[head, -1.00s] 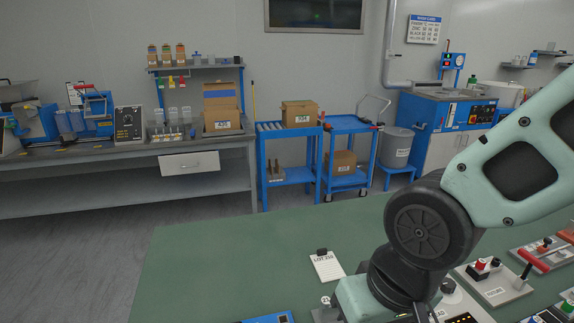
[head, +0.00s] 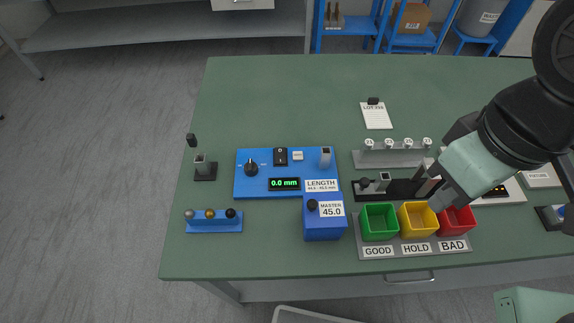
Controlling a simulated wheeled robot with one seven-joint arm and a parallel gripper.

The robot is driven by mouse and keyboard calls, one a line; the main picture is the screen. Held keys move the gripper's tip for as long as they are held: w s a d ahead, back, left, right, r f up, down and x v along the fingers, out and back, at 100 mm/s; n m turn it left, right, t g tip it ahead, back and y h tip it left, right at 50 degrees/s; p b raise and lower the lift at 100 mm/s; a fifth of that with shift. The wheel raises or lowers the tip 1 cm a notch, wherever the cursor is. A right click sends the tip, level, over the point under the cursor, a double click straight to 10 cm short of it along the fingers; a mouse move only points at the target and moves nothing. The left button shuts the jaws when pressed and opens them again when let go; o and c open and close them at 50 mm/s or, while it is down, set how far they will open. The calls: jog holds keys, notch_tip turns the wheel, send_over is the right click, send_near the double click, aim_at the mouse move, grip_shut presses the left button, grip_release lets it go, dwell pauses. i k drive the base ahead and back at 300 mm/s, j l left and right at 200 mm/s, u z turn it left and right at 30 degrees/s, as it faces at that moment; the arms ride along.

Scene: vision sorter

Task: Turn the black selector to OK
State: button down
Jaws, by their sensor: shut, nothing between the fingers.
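A round black selector knob (head: 251,167) sits at the left of a blue panel (head: 244,187) on the green table. Small marks flank it, too small to read. A black rocker switch (head: 281,156) and a display reading 0.0 mm (head: 284,184) are on the same panel. My gripper (head: 426,187) is at the right, just past the dark rail, well to the right of the panel and apart from the knob. It is largely hidden by my pale green wrist, and nothing shows held in it.
A blue MASTER 45.0 block (head: 323,229) stands at the panel's front right corner. Green (head: 379,236), yellow and red bins stand in front of the dark rail (head: 400,196). A small post (head: 205,174) stands left of the panel. The table behind the panel is clear.

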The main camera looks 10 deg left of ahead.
aim_at(250, 167)
jog(key=k+j+u, duration=0.1)
jog(key=u, duration=1)
jog(key=k, duration=0.05)
